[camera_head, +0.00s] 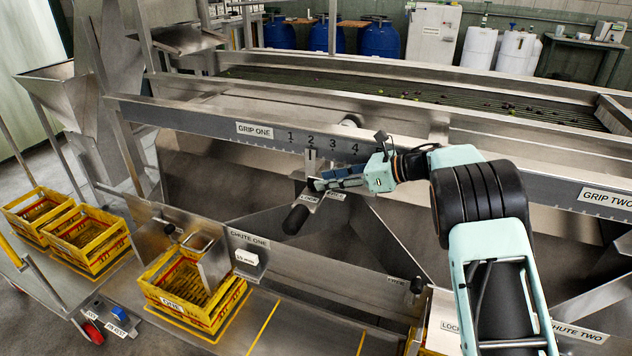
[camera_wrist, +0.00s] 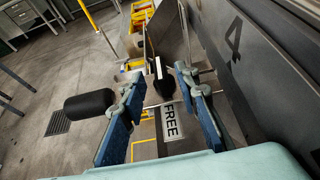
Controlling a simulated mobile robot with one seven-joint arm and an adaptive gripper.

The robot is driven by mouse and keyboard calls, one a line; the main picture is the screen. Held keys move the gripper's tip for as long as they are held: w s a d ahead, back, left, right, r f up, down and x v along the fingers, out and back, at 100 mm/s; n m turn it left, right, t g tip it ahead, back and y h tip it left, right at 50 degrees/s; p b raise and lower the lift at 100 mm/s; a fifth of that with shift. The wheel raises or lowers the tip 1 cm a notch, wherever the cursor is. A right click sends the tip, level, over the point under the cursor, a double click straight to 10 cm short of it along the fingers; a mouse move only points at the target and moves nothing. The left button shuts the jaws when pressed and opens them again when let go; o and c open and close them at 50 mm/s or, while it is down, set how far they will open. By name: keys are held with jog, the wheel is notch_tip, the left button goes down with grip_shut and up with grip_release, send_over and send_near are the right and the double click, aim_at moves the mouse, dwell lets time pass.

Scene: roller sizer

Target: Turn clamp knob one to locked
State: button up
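My gripper (camera_head: 340,178) is open at the grip one station, in front of the steel beam. In the wrist view its two blue-padded fingers (camera_wrist: 160,85) stand apart. A small black knob (camera_wrist: 166,89) with a pale bar shows in the gap between them, near the fingertips; contact cannot be told. A FREE label (camera_wrist: 172,122) lies just below the knob. In the head view the knob is mostly hidden by my fingers, and small white labels (camera_head: 308,197) there are too small to read surely. A pointer (camera_head: 311,158) stands below the numbered scale (camera_head: 320,143).
A black cylindrical handle (camera_head: 296,220) hangs below left of my gripper; it shows left of the fingers in the wrist view (camera_wrist: 88,105). The beam (camera_head: 450,163) runs close beside my gripper. Yellow crates (camera_head: 190,290) and chute one's panel (camera_head: 290,262) lie below.

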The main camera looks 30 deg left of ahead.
aim_at(316, 178)
jog(key=shift+x, duration=2)
jog(key=shift+c, duration=0.6)
grip_shut()
